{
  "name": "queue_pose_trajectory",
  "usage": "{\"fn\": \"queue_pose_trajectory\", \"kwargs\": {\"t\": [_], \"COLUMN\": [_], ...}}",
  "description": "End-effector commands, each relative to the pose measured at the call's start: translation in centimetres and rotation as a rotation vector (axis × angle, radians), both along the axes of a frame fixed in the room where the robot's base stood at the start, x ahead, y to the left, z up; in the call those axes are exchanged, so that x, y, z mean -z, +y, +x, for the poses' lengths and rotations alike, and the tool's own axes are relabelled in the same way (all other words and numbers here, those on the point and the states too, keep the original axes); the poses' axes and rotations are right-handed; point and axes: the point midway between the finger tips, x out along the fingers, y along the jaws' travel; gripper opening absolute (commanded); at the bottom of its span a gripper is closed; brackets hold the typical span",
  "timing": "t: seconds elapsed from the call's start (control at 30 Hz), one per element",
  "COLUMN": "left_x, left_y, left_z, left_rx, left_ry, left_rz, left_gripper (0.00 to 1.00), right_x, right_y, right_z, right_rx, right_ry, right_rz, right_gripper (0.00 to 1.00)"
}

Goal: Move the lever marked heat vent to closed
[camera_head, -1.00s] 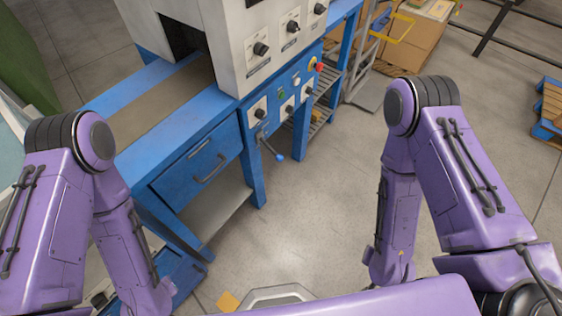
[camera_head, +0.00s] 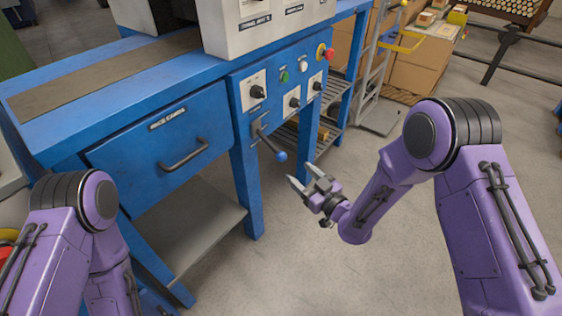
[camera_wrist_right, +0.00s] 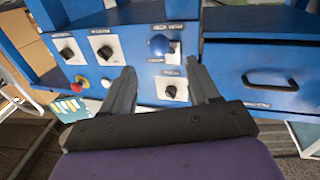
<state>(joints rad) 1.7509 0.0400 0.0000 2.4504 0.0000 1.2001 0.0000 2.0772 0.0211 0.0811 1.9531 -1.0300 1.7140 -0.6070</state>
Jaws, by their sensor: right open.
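The lever (camera_head: 268,144) is a grey rod with a blue ball knob, on the front of the blue machine below the knob panel. It slants down and outward to the right. In the right wrist view its blue ball (camera_wrist_right: 159,45) shows just beyond and between my fingertips. The lettering on its plate is too small to read. My right gripper (camera_head: 302,174) is open and empty, just below and right of the ball, apart from it. The fingers also show in the right wrist view (camera_wrist_right: 158,70). My left gripper is out of view.
The control panel (camera_head: 290,78) has several black knobs, a green button and a red emergency button (camera_head: 325,53) close above the lever. A drawer (camera_head: 165,143) with a protruding handle is to the left. Open floor lies in front; a hand truck and cartons (camera_head: 425,55) stand behind right.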

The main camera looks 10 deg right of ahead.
Motion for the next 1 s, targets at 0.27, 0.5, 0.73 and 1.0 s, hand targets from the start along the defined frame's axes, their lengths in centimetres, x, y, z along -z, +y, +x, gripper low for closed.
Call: {"fn": "queue_pose_trajectory", "kwargs": {"t": [0.27,0.5,0.73,1.0], "left_x": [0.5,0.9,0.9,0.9], "left_y": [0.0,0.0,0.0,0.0], "left_z": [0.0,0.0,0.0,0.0], "left_rx": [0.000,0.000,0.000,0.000], "left_ry": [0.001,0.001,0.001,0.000], "left_rz": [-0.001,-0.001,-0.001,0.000], "left_gripper": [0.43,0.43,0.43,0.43], "right_x": [0.2,0.2,0.1,0.1], "right_y": [2.8,4.7,5.0,5.0], "right_z": [4.8,8.2,8.8,8.7], "right_rx": [0.002,0.002,0.002,0.002], "right_ry": [0.000,0.003,0.006,0.007], "right_rz": [-0.001,-0.001,0.000,0.000], "right_gripper": [0.60,0.60,0.60,0.05]}}
